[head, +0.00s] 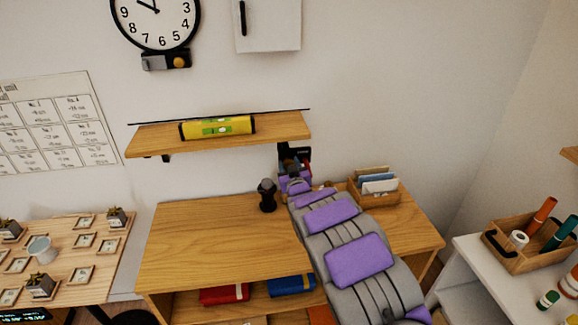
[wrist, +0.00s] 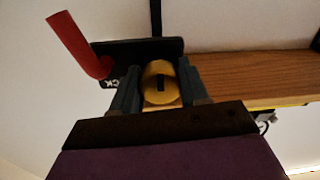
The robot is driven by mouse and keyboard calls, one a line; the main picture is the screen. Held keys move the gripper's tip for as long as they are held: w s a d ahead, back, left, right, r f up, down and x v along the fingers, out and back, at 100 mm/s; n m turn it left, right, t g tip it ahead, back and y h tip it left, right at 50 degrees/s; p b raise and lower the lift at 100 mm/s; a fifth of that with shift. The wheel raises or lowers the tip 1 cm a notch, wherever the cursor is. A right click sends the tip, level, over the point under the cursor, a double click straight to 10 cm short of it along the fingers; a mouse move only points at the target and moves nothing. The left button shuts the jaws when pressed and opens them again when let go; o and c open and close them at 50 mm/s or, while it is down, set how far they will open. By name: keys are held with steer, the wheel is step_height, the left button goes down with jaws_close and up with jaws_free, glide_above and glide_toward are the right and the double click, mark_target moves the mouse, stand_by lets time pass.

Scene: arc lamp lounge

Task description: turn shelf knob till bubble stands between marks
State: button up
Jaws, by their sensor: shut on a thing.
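The wooden shelf (head: 285,128) is on the wall in the head view. A yellow spirit level (head: 244,124) with green windows lies on it. A small pale spot shows in the green, but I cannot tell where the bubble stands against the marks. In the wrist view, a round yellow knob (wrist: 160,72) with a dark slot sits between the fingers of my gripper (wrist: 159,82), which is shut on it. A black plate with partly hidden lettering and a red lever (wrist: 78,42) are beside it. In the head view, my gripper (head: 292,160) is below the shelf's right end, and the knob is hidden.
The wooden desk (head: 200,240) stands below, mostly clear. A dark cylindrical object (head: 267,195) stands left of my arm, and a wooden letter box (head: 388,197) stands right of it. A clock (head: 155,20) hangs above the shelf.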

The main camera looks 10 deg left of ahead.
steer(key=shift+a, duration=0.1)
steer(key=m+p, duration=0.2)
steer(key=p, duration=0.1)
steer(key=shift+r+m, duration=0.15)
steer(key=shift+m, duration=0.25)
steer(key=m+p, duration=0.2)
steer(key=m, duration=0.2)
steer(key=shift+m+p, duration=0.3)
steer(key=shift+p, duration=0.1)
steer(key=m, duration=0.3)
steer(key=shift+m+p, duration=0.35)
steer(key=shift+m, duration=0.05)
steer(key=shift+f+m+h+b, duration=0.15)
steer(key=shift+m, duration=1)
steer(key=shift+f+m+h+b, duration=0.15)
steer(key=shift+m, duration=1)
steer(key=o, duration=1)
steer(key=shift+o, duration=0.2)
